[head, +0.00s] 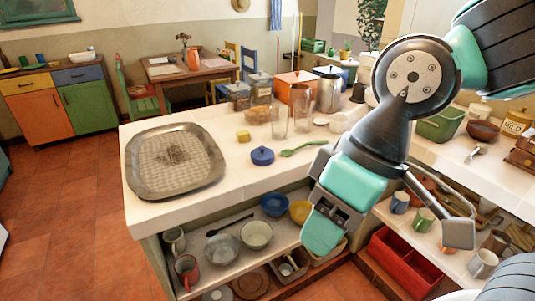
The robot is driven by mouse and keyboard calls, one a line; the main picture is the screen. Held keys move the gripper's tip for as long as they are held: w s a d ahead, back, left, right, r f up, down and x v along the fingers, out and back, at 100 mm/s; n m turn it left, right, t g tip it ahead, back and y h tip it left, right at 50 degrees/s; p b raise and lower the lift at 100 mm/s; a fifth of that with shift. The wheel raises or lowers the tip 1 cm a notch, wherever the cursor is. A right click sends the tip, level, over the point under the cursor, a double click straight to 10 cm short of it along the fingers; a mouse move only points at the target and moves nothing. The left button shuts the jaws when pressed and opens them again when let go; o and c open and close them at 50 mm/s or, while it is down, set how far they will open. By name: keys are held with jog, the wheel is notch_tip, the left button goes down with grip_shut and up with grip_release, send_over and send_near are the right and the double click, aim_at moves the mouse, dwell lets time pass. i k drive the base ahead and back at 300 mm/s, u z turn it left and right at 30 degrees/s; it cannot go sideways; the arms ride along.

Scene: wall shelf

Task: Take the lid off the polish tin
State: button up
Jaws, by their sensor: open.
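A small round dark blue tin with a lid and a knob on top (262,156) stands upright on the white counter, right of the big metal tray; it looks like the polish tin. The lid appears to sit on it. My gripper (390,234) is in the right half of the head view, pointing down, fingers wide apart and empty. It is to the right of the tin and apart from it, in front of the counter's right part. My arm hides part of the counter corner.
A metal tray (140,178) fills the counter's left end. A green spoon (304,147) lies right of the tin, a yellow block (243,136) behind it. Glasses (279,122) and jars stand further back. Bowls and mugs fill the shelf below; a red crate (405,267) sits lower right.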

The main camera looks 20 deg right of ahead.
aim_at(262, 153)
jog(key=u, duration=0.4)
jog(key=i, duration=0.9)
jog(key=z, duration=0.6)
